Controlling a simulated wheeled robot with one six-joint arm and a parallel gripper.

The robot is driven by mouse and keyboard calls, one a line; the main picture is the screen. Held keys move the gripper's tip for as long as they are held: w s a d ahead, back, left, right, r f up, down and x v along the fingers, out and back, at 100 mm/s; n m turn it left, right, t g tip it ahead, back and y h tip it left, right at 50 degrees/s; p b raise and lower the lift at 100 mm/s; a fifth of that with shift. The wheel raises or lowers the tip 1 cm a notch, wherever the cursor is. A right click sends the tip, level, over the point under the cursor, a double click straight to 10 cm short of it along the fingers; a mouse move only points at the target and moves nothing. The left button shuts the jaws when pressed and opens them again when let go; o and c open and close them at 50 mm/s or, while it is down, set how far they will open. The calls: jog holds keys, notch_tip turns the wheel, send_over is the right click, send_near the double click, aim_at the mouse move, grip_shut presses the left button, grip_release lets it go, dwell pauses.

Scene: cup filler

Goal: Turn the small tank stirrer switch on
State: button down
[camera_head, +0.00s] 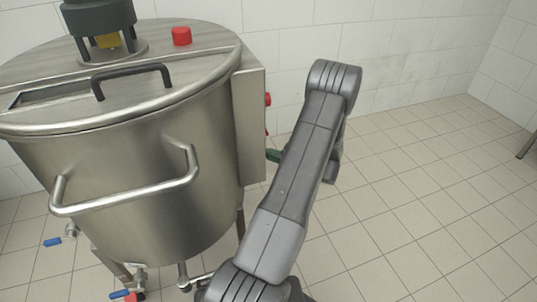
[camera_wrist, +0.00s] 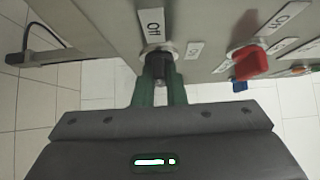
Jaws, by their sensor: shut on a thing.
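In the wrist view, a black switch knob (camera_wrist: 158,66) sits on a metal collar on the grey control panel, next to a white label (camera_wrist: 153,27). My gripper (camera_wrist: 160,90) has its green fingers on either side of the knob and is shut on it. The label's small text is tilted and hard to read, so I cannot tell which stirrer the knob serves. In the head view, my gripper's green finger (camera_head: 273,156) shows at the side of the control box (camera_head: 249,130). The knob is hidden there.
A red switch (camera_wrist: 248,62) is right of the knob in the wrist view, with a blue part (camera_wrist: 240,86) below it. A black cable or handle (camera_wrist: 38,40) is at left. The large steel tank (camera_head: 130,180) stands left of my arm. Tiled floor (camera_head: 430,210) at right is clear.

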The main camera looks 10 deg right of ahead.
jog(key=shift+w+r+m+g+h+p, duration=0.2)
jog(key=shift+m+g+h+p, duration=0.85)
jog(key=shift+m+g+p, duration=0.7)
jog(key=shift+w+r+m+g+h+p, duration=0.2)
jog(key=shift+m+g+h+p, duration=0.95)
jog(key=shift+g+p, duration=1.05)
jog(key=shift+w+r+m+g+h+p, duration=0.2)
jog(key=shift+m+g+h+p, duration=0.7)
jog(key=shift+m+g+p, duration=1.05)
jog(key=shift+n, duration=0.35)
jog(key=c, duration=1.5)
grip_release()
